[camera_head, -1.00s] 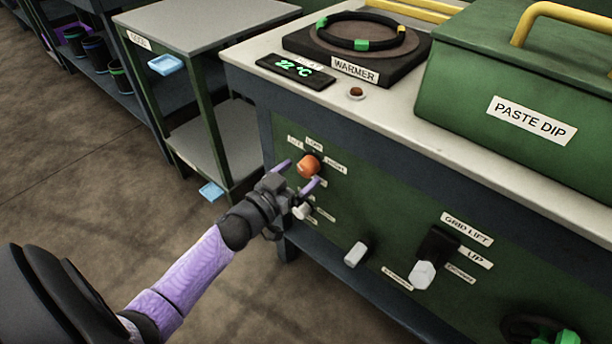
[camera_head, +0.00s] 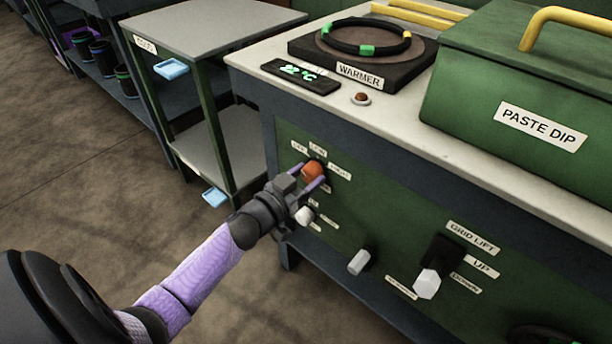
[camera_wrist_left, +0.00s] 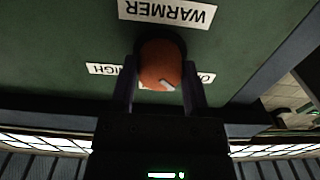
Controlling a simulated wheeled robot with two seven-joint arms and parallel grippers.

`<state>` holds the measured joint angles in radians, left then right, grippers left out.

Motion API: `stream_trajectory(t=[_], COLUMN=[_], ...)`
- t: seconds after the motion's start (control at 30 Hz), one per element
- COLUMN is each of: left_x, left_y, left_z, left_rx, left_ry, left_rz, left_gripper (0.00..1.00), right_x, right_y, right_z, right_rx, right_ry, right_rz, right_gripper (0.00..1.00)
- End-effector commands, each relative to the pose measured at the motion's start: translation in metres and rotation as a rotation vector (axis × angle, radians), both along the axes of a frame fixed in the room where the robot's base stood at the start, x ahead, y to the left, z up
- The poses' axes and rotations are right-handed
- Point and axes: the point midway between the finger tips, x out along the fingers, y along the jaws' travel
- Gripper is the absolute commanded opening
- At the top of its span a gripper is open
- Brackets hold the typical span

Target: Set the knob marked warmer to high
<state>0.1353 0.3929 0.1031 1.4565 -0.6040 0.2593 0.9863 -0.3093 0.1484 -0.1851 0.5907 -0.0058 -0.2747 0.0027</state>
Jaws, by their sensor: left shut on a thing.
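The orange warmer knob (camera_head: 313,170) sits on the green front panel, with the labels OFF (camera_head: 299,147), LOW (camera_head: 318,150) and HIGH (camera_head: 340,172) around it. My left gripper (camera_head: 307,178) is shut on the knob, one finger on each side. In the left wrist view the knob (camera_wrist_left: 160,62) sits between the fingers, below the WARMER label (camera_wrist_left: 167,11). Its pale pointer mark (camera_wrist_left: 167,86) faces down and slightly right there, on the side between HIGH (camera_wrist_left: 103,69) and OFF (camera_wrist_left: 207,78). LOW is mostly hidden there. My right gripper is not in view.
The warmer plate (camera_head: 420,56) holds a black ring, beside a display (camera_head: 300,76) reading 22 °C and a small brownish lamp (camera_head: 361,98). A white knob (camera_head: 305,215) lies just below my gripper. Another pale knob (camera_head: 359,262) and the grid lift handle (camera_head: 428,283) are further right.

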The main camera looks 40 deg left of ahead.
Motion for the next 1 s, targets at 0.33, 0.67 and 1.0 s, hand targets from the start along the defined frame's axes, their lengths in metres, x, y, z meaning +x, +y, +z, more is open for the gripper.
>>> stream_trajectory(t=[0.33,0.67,1.0], left_x=[-0.0001,-0.0003,-0.0003], left_y=[-0.0001,-0.0002,0.0002], left_z=[0.0006,0.0001,-0.0008], left_rx=[0.142,0.441,0.763], left_ry=[-0.011,-0.034,-0.058], left_rz=[0.000,0.000,0.001], left_gripper=[0.01,0.01,0.01], right_x=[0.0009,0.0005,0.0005], right_y=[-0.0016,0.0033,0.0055], right_z=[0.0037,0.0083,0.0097], right_rx=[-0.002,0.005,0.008], right_ry=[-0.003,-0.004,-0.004], right_rz=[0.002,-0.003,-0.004], right_gripper=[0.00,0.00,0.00])
